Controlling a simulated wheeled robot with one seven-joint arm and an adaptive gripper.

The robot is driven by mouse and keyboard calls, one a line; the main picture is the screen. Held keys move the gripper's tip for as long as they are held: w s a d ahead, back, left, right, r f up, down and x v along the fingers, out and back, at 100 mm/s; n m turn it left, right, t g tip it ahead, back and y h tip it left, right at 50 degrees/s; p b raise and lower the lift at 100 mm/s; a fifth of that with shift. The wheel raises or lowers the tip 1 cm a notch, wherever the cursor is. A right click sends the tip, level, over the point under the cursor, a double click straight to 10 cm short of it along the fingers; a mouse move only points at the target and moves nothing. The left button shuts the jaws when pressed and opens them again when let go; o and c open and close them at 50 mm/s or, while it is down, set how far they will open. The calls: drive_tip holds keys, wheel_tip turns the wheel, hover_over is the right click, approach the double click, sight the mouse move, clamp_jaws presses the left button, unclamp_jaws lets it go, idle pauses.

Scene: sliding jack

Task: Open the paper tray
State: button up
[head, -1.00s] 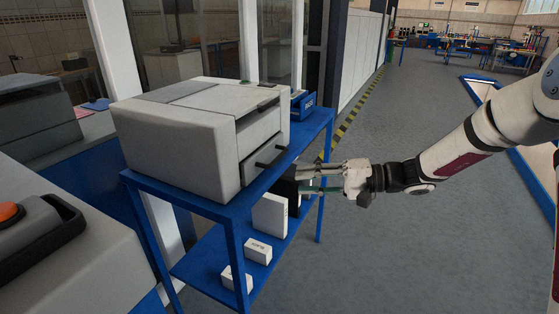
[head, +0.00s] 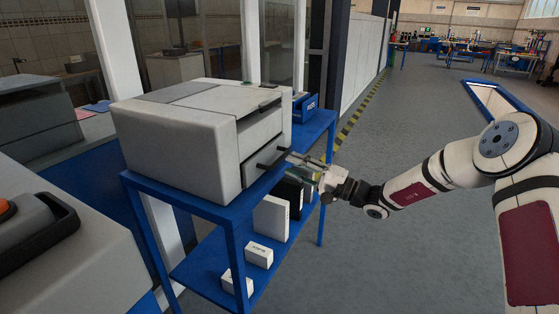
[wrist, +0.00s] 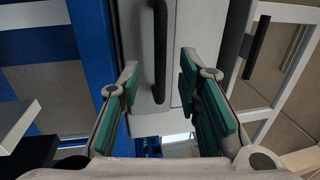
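A white printer (head: 175,130) stands on top of a blue shelf table. Its lower front drawer, the paper tray (head: 252,172), has a dark bar handle (head: 272,158) and looks closed. My gripper (head: 298,160) is just in front of this handle. In the wrist view the handle (wrist: 160,50) stands as a dark vertical bar between the green-padded fingers of my gripper (wrist: 159,75). The fingers are open, with a gap on each side of the bar. I cannot tell how deep the bar lies between them.
The blue table (head: 228,212) has a lower shelf holding white boxes (head: 271,218) and dark ones, below my gripper. A blue bin (head: 304,106) stands behind the printer. The grey floor (head: 400,250) at right is free.

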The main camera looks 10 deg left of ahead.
sight(279, 158)
drive_tip(key=shift+x, duration=2.7)
drive_tip(key=shift+f, duration=0.1)
clamp_jaws()
